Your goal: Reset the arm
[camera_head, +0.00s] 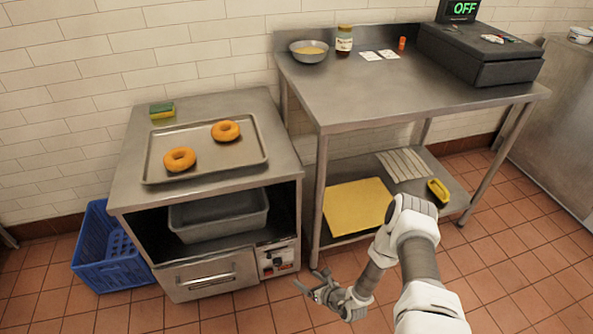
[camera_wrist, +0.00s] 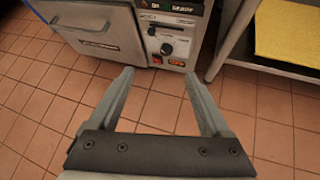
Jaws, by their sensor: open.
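My gripper (camera_head: 318,283) is open and empty. In the head view it hangs low over the tiled floor, in front of the gap between the steel cabinet and the steel table. My arm (camera_head: 382,262) reaches in from the lower right, bent at the elbow. In the wrist view the two fingers of my gripper (camera_wrist: 158,88) stand apart with only floor tiles between them. Beyond the fingertips is the cabinet's control panel (camera_wrist: 168,42) with knobs and a red switch.
The cabinet (camera_head: 120,190) carries a tray (camera_head: 150,172) with two bagels (camera_head: 226,131). The steel table (camera_head: 370,95) holds a bowl (camera_head: 309,52), a jar (camera_head: 344,39) and a dark box (camera_head: 480,55). A yellow mat (camera_head: 355,205) lies on its lower shelf. A blue crate (camera_head: 108,262) stands left.

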